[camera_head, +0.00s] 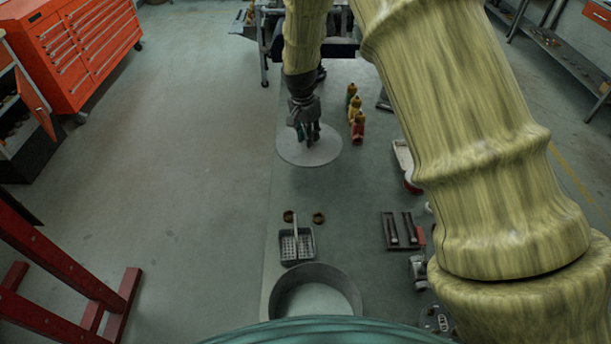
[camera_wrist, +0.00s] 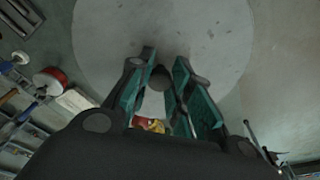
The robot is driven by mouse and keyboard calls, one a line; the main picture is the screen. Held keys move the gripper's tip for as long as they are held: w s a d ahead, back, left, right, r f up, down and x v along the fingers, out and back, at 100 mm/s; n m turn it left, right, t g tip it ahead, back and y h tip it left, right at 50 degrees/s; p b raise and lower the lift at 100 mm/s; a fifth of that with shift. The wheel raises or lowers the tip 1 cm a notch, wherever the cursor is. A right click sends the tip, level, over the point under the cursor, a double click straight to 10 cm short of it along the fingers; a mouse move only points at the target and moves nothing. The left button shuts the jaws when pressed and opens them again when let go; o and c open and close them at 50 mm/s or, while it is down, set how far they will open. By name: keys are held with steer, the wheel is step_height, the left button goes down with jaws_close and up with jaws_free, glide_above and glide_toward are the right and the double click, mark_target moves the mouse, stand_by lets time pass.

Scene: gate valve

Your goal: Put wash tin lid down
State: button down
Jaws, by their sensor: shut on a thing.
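The wash tin lid is a flat grey disc (camera_head: 310,152) at the far end of the bench in the head view. It fills the upper middle of the wrist view (camera_wrist: 105,50). My gripper (camera_head: 312,138) is above the lid, its fingers pointing down at the lid's centre. In the wrist view the green-padded fingers (camera_wrist: 165,85) are closed around the lid's small dark knob (camera_wrist: 160,76). I cannot tell whether the lid touches the bench. The round grey wash tin (camera_head: 314,270) stands open at the near end of the bench.
Several small bottles (camera_head: 357,113) stand right of the lid. A grey basket (camera_head: 297,246) sits behind the tin, with two brass rings (camera_head: 319,218) near it. A tool tray (camera_head: 402,232) lies to the right. The bench between lid and basket is clear.

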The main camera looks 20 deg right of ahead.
mark_target(304, 144)
steer(key=shift+s+f+b, duration=0.1)
steer(key=shift+f+b, duration=0.75)
steer(key=shift+f, duration=0.05)
steer(key=shift+w+f+b, duration=0.15)
steer(key=shift+f+b, duration=0.05)
steer(key=shift+f, duration=3.4)
steer(key=shift+w+f+b, duration=0.15)
steer(key=shift+f+b, duration=0.05)
steer(key=shift+f, duration=3.4)
steer(key=c, duration=1.3)
jaws_free()
steer(key=shift+f, duration=0.1)
steer(key=shift+r, duration=0.2)
steer(key=shift+s+a+r+b, duration=0.2)
steer(key=shift+r+b, duration=0.5)
steer(key=shift+r, duration=1.25)
steer(key=shift+s+a+r+b, duration=0.1)
steer(key=shift+a+r+b, duration=0.4)
steer(key=shift+r, duration=1.45)
steer(key=shift+s+a+r+b, duration=0.15)
steer(key=shift+r+b, duration=0.75)
steer(key=shift+r, duration=1.05)
